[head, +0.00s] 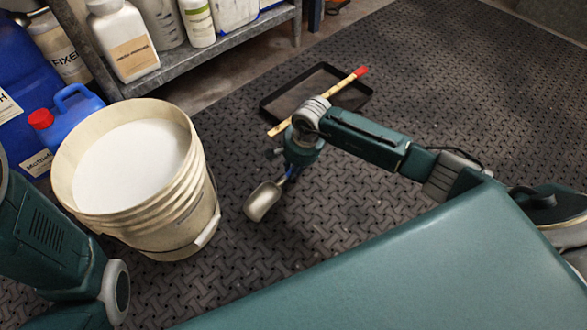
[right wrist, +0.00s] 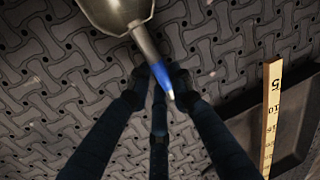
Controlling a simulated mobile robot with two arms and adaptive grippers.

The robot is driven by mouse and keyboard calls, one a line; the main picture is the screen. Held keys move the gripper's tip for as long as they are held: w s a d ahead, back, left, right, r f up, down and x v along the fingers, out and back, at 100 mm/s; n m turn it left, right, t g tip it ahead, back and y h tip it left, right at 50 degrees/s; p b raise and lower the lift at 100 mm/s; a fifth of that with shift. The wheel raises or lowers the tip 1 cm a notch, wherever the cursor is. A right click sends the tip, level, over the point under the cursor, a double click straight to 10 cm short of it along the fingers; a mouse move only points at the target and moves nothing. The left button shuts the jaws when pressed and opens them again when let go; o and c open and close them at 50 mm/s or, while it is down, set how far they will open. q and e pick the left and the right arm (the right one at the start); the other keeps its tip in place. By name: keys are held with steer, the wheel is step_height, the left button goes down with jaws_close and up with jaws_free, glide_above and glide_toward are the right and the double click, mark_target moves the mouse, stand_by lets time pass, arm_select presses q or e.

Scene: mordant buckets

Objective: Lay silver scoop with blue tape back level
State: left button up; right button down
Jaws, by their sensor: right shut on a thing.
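The silver scoop (head: 262,201) hangs above the dark mat, right of the bucket, its bowl toward the lower left. Its bowl (right wrist: 112,12) is cut off at the top of the right wrist view. The blue tape (right wrist: 159,82) is on its handle. My right gripper (head: 287,177) is shut on the taped handle; its fingers also show in the right wrist view (right wrist: 159,88). I cannot tell exactly how tilted the scoop is. My left arm shows at the lower left of the head view, but its gripper is out of view.
A cream bucket (head: 205,205) with white contents stands left of the scoop. A black tray (head: 287,99) with a red-tipped yellow measuring stick (head: 345,82) across it lies behind my right arm. Jugs and a metal shelf (head: 180,55) fill the upper left. The mat's right side is clear.

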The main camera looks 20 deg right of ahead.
stand_by(0.3)
steer(key=c, duration=1.5)
jaws_free()
steer(key=r, duration=0.4)
steer(key=s+r, duration=0.1)
steer(key=r, duration=0.2)
steer(key=s+d+r, duration=0.1)
steer(key=r, duration=0.3)
steer(key=shift+d+r, duration=0.1)
steer(key=shift+r, duration=0.25)
